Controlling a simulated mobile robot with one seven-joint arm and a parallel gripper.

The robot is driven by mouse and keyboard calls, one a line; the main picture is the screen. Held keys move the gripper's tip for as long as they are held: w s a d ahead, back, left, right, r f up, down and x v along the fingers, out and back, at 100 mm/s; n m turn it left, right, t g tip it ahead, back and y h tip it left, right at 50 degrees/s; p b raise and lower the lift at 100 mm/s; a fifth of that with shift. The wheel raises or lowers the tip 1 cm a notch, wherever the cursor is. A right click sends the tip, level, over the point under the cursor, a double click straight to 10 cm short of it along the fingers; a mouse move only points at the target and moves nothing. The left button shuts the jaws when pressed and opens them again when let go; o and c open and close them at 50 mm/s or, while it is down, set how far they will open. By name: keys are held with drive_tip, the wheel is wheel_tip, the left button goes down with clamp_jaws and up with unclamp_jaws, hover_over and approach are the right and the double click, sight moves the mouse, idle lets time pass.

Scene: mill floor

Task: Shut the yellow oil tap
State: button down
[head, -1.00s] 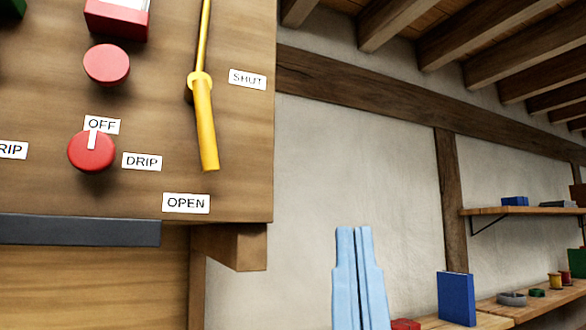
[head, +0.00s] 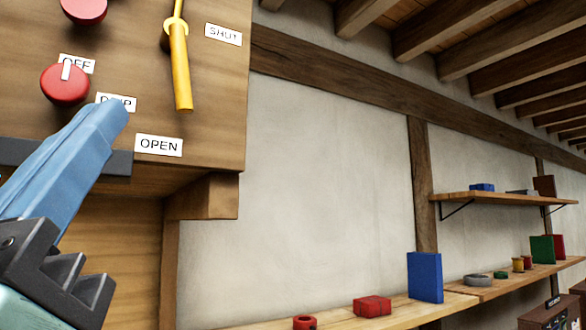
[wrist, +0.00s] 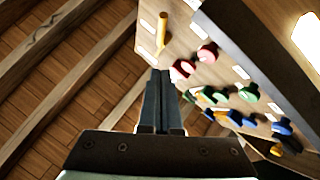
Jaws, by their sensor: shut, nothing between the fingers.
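The yellow oil tap (head: 181,70) is a long lever on a wooden panel (head: 216,115) at the upper left of the head view. Its thick handle hangs down from the pivot, its end near the OPEN label (head: 158,145). The SHUT label (head: 223,34) is to the right of the pivot. In the wrist view the yellow tap (wrist: 161,32) is beyond the fingertips. My gripper (head: 117,112) is shut and empty, left of and below the handle in the head view, apart from it. Its fingertips partly cover the DRIP label. The wrist view shows the closed fingers (wrist: 159,76).
A red knob (head: 65,83) with an OFF label is close to the fingertips in the head view. A dark ledge (head: 118,163) runs below the panel. Several other knobs show in the wrist view. Right of the panel is bare wall, with shelves (head: 480,200) farther right.

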sight(178, 70)
drive_tip(key=shift+w+f+p+x, duration=0.3)
drive_tip(key=shift+w+p+x, duration=0.05)
drive_tip(key=shift+p+x, duration=1.8)
drive_tip(key=shift+w+f+p+x, duration=0.25)
drive_tip(key=shift+w+p+x, duration=0.1)
drive_tip(key=shift+p+x, duration=1.75)
drive_tip(key=shift+w+f+p+x, duration=0.3)
drive_tip(key=shift+w+p+x, duration=0.05)
drive_tip(key=shift+p+x, duration=1.8)
